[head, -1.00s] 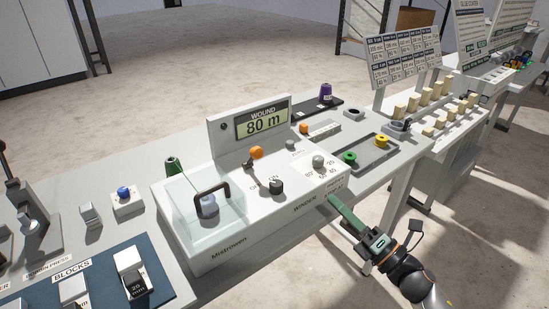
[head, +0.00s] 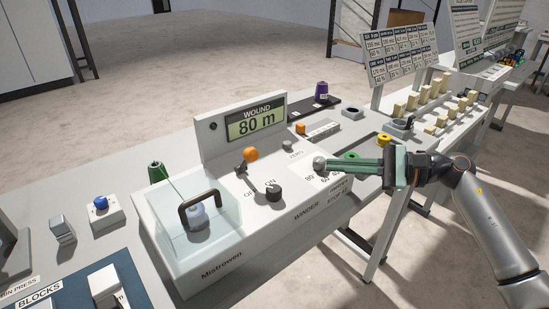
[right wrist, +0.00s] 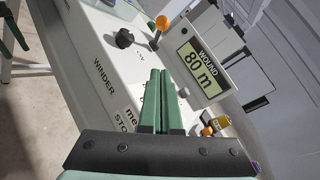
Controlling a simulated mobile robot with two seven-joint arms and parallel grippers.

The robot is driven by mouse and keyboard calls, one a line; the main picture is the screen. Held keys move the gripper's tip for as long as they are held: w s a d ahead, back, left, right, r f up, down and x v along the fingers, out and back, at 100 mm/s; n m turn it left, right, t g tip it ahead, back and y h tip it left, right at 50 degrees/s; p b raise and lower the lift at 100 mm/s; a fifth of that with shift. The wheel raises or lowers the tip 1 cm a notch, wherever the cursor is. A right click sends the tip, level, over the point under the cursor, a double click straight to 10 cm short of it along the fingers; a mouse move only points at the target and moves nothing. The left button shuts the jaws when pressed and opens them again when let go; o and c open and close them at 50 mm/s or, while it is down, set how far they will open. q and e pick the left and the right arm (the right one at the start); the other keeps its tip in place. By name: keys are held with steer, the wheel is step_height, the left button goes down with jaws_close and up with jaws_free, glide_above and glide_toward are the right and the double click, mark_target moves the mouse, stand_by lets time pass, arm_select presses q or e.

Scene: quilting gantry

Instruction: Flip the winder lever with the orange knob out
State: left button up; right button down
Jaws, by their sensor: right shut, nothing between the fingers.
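The winder lever's orange knob (head: 250,154) stands on a short stem on the white winder (head: 215,240), left of a black dial (head: 273,191). The stem leans up and slightly right in the head view. The knob also shows in the right wrist view (right wrist: 162,22), beyond my fingertips. My right gripper (head: 329,164) is shut and empty over the winder's right end, near a grey knob (head: 319,163). It is right of the lever and apart from it. In the right wrist view its green fingers (right wrist: 160,73) are together.
The display panel (head: 257,122) reading 80 m stands behind the lever. A clear box with a dark handle (head: 203,197) is left of it. The space above the lever is clear.

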steer(key=p, duration=0.2)
glide_toward(246, 160)
steer(key=w+f, duration=0.2)
steer(key=w, duration=0.1)
steer(key=w+f, duration=0.1)
steer(key=shift+w+a+f, duration=0.2)
steer(key=shift+w+f, duration=0.05)
steer(key=shift+w, duration=0.1)
steer(key=shift+s+a+r+p, duration=0.1)
steer(key=shift+a+r+p, duration=0.2)
steer(key=shift+a, duration=0.25)
steer(key=shift+s+a+r+p, duration=0.15)
steer(key=shift+a+r+p, duration=0.15)
steer(key=shift+a, duration=0.25)
arm_select(q)
steer(key=shift+s+a+r+y, duration=0.15)
steer(key=shift+s+a+r, duration=0.15)
steer(key=shift+a+r, duration=0.15)
steer(key=shift+s+a+r+y, duration=0.15)
steer(key=shift+s+a+r, duration=0.2)
steer(key=shift+a, duration=0.2)
arm_select(e)
steer(key=shift+s+a+r, duration=0.1)
steer(key=shift+a+r, duration=0.05)
steer(key=shift+a, duration=0.45)
arm_select(q)
steer(key=shift+w, duration=0.1)
arm_select(e)
steer(key=shift+r, duration=0.1)
